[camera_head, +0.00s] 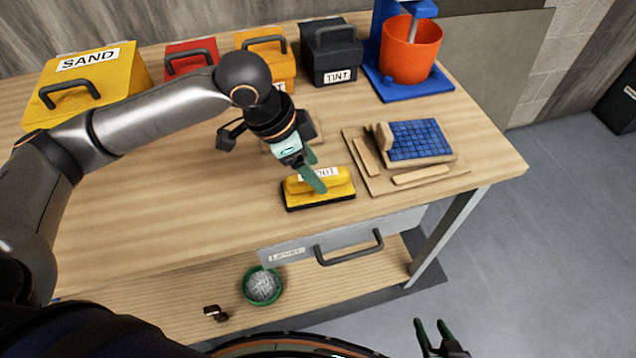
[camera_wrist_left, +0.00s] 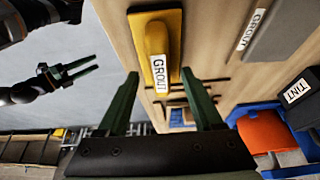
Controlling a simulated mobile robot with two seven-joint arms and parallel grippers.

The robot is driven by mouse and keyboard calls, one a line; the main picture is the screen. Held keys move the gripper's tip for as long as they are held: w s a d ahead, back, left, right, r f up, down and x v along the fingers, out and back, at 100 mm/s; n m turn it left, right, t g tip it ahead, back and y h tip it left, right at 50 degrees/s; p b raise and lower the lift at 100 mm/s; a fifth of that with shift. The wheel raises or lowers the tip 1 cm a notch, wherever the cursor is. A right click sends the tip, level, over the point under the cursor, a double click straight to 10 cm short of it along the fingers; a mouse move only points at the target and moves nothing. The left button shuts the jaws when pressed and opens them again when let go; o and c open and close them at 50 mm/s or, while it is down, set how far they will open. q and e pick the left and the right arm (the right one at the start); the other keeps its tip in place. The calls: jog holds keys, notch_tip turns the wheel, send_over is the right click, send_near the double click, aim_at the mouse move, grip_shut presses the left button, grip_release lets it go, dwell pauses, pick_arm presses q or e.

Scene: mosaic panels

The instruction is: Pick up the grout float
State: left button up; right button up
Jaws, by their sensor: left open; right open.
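The grout float (camera_head: 318,190) is a yellow block with a yellow handle, a dark base and a white label, lying on the wooden table near its front edge. In the left wrist view the float (camera_wrist_left: 154,40) shows its label reading GROUT, ahead of the fingers. My left gripper (camera_head: 318,172) is open and hangs just above the float; its fingers partly cover the label in the head view. In the left wrist view the left gripper (camera_wrist_left: 165,90) has nothing between its fingers. My right gripper (camera_head: 433,330) is open and empty, low in front of the table, away from the float.
A blue mosaic panel (camera_head: 420,140) in a wooden frame lies right of the float. An orange bucket (camera_head: 411,50) on a blue stand and the tint box (camera_head: 331,55), sand box (camera_head: 88,78) and other boxes line the back. A drawer handle (camera_head: 349,247) juts out below the front edge.

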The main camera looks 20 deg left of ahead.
pick_arm(q)
jog(key=shift+x, duration=1.35)
grip_shut()
